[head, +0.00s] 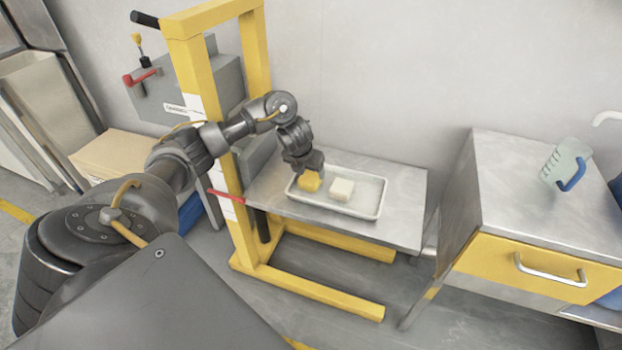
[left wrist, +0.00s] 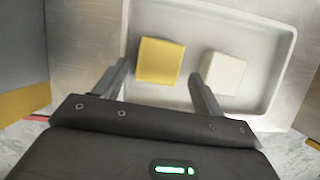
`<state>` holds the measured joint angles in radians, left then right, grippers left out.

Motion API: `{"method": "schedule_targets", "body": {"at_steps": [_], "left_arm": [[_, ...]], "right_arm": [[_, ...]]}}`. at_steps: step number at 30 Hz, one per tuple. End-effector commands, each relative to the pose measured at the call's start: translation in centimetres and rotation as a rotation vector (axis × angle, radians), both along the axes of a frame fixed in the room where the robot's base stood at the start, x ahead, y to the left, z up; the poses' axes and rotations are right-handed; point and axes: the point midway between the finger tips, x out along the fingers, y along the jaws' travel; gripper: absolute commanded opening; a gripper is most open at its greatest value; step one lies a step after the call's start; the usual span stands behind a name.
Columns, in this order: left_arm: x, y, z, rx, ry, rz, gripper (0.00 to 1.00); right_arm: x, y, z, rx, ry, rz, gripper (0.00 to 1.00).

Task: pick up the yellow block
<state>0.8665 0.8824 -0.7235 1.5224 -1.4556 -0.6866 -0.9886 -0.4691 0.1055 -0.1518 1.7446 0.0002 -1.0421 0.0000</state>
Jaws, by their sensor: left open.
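The yellow block (head: 309,181) lies in the left part of a white tray (head: 368,213) on the metal shelf. It also shows in the left wrist view (left wrist: 160,61), next to a white block (left wrist: 222,73). My left gripper (head: 303,166) is just above the yellow block in the head view. In the left wrist view my left gripper (left wrist: 160,75) is open, with one finger left of the yellow block and the other between it and the white block. Whether the fingers are level with the block is hard to tell. My right gripper is not in view.
The metal shelf (head: 408,186) is fixed to a yellow frame (head: 205,90) close to my left arm. A cabinet with a yellow drawer (head: 490,268) stands on the right. A cardboard box (head: 115,152) is behind my arm. The shelf right of the tray is clear.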

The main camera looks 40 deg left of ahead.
Motion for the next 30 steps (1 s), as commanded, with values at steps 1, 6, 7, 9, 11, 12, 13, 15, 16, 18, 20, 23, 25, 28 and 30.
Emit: {"method": "schedule_targets", "body": {"at_steps": [1, 6, 7, 9, 11, 12, 13, 15, 16, 18, 20, 23, 25, 28, 30], "left_arm": [[0.1, 0.0, -0.3, 0.000, 0.000, 0.001, 0.70], [0.1, 0.0, -0.3, 0.000, 0.000, 0.000, 0.70], [0.1, 0.0, -0.3, 0.000, 0.000, 0.000, 0.70], [0.2, 0.0, -0.7, 0.000, 0.001, 0.000, 0.70], [0.3, 0.0, -1.2, -0.002, 0.000, -0.001, 0.70], [0.5, 0.0, -1.7, -0.003, 0.001, 0.001, 0.70], [0.5, 0.1, -2.1, -0.003, 0.002, 0.001, 0.70], [0.9, 0.3, -3.1, -0.002, 0.004, 0.003, 0.70], [1.1, 0.3, -3.5, -0.002, 0.004, 0.003, 0.70], [1.5, 0.4, -4.3, -0.003, 0.001, 0.002, 0.70], [1.7, 0.5, -4.8, -0.002, 0.001, 0.001, 0.70], [1.9, 0.5, -5.1, 0.000, 0.001, 0.000, 0.70], [2.0, 0.5, -5.2, 0.000, 0.000, 0.000, 0.70], [1.9, 0.5, -5.1, 0.000, 0.000, 0.000, 0.70], [1.9, 0.5, -5.1, 0.000, 0.000, 0.000, 0.67]], "right_arm": [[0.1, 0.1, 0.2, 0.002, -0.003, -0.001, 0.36], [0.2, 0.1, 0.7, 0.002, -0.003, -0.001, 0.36], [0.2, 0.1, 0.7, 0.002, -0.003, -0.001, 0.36], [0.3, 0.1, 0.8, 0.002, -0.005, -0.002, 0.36], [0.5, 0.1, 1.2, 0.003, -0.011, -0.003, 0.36], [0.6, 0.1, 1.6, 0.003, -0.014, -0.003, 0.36], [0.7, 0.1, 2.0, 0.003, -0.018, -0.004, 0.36], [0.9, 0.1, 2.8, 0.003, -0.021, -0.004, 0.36], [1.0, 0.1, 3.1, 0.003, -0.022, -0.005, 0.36], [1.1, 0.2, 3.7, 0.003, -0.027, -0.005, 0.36], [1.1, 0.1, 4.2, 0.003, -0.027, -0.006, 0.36], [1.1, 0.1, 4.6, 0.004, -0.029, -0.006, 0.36], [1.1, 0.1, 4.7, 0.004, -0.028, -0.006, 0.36], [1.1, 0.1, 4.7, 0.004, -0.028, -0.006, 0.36], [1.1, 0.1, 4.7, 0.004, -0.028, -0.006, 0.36]]}}
